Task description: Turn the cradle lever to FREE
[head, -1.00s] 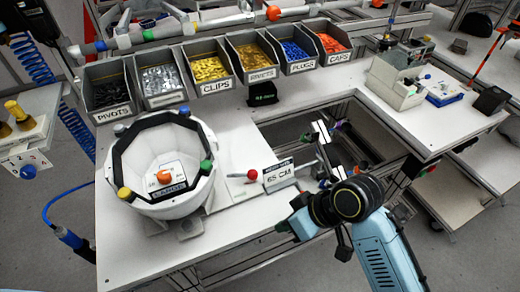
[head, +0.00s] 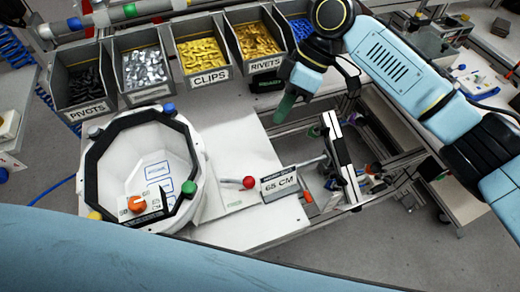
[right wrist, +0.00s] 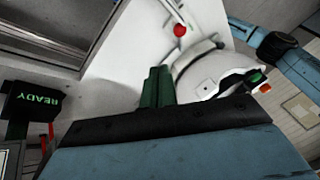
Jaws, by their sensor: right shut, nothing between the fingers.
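I cannot read a FREE mark. The white cradle (head: 195,215) with a black-rimmed octagonal opening stands to the left; part of it shows in the right wrist view (right wrist: 205,65). My right gripper (head: 283,110) is shut and empty above the bench, behind and right of the ball, apart from it. Its green fingers (right wrist: 157,87) point toward the bench. My left gripper is out of view.
Bins of pivots, clips (head: 205,75) and rivets (head: 257,65) line the back. A black and white upright frame (head: 342,160) stands over the bench opening. A READY display (right wrist: 40,102) shows in the right wrist view.

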